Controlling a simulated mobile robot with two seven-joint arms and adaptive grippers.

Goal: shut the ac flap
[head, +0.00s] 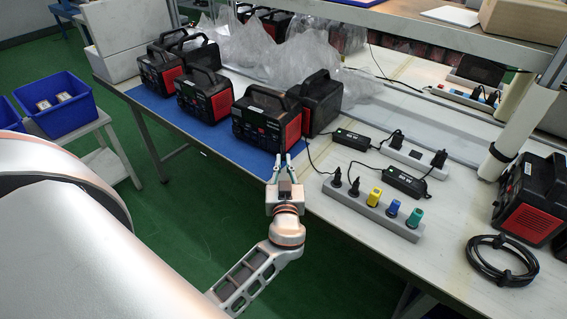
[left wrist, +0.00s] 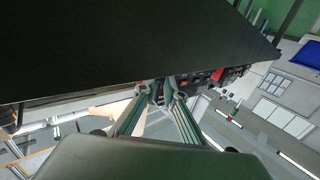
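Several black and red power stations stand in a row on the blue mat (head: 237,148). The nearest power station (head: 262,128) has its front panel with small sockets and controls toward me; the ac flap is too small to make out there. My left gripper (head: 284,158) is just in front of this panel's lower right part, fingers pointing at it. In the left wrist view the fingertips (left wrist: 161,93) are a little apart, with dark panel parts behind them. I cannot tell whether a finger touches the flap.
A power strip with coloured plugs (head: 374,206) and black adapters (head: 405,181) lie right of the gripper. Another power station (head: 532,198) and a coiled black cable (head: 502,262) are farther right. Clear plastic bags (head: 300,65) lie behind. The table's front edge is clear.

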